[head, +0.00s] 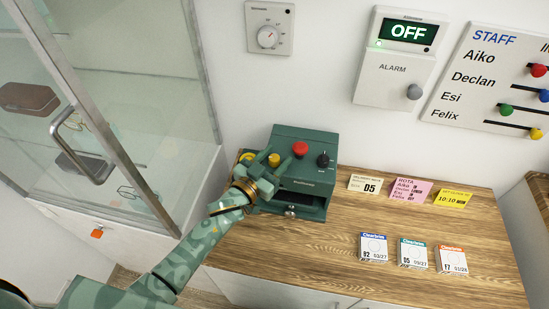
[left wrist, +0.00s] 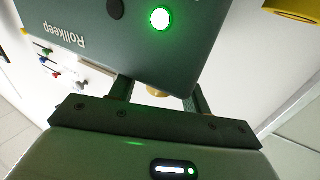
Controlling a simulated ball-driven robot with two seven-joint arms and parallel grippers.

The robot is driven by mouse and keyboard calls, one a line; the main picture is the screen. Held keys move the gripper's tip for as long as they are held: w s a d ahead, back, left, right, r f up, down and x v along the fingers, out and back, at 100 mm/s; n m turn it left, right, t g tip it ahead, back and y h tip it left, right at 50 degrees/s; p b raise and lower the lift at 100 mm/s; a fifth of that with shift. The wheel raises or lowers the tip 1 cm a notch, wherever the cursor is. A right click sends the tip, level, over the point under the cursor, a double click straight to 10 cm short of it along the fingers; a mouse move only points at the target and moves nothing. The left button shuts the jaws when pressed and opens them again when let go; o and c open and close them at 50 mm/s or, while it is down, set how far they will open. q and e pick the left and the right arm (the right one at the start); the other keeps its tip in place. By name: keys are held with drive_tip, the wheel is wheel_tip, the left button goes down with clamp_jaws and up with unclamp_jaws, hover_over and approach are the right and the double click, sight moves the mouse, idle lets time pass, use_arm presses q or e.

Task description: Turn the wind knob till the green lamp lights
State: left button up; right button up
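The dark green Rollkeep box (head: 312,205) stands on the wooden counter against the wall. On top it has a red button (head: 300,149), a black knob (head: 323,160) and yellow parts (head: 274,159) beside my left gripper (head: 262,166). In the left wrist view a round green lamp (left wrist: 160,18) on the box glows brightly. There my left gripper's two fingers (left wrist: 160,95) stand apart with a small yellow part (left wrist: 157,91) between them. The box edge hides the fingertips, so I cannot tell whether they grip it. My right gripper is not in view.
A glass cabinet with a metal handle (head: 85,130) stands close on the left. Cards (head: 411,191) and small boxes (head: 413,254) sit on the counter to the right. An alarm panel (head: 400,60) reads OFF.

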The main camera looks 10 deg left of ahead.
use_arm(q)
drive_tip(key=p+v, duration=0.1)
drive_tip(key=v, duration=1.5)
drive_tip(key=shift+s+p, duration=0.15)
drive_tip(key=shift+p, duration=0.15)
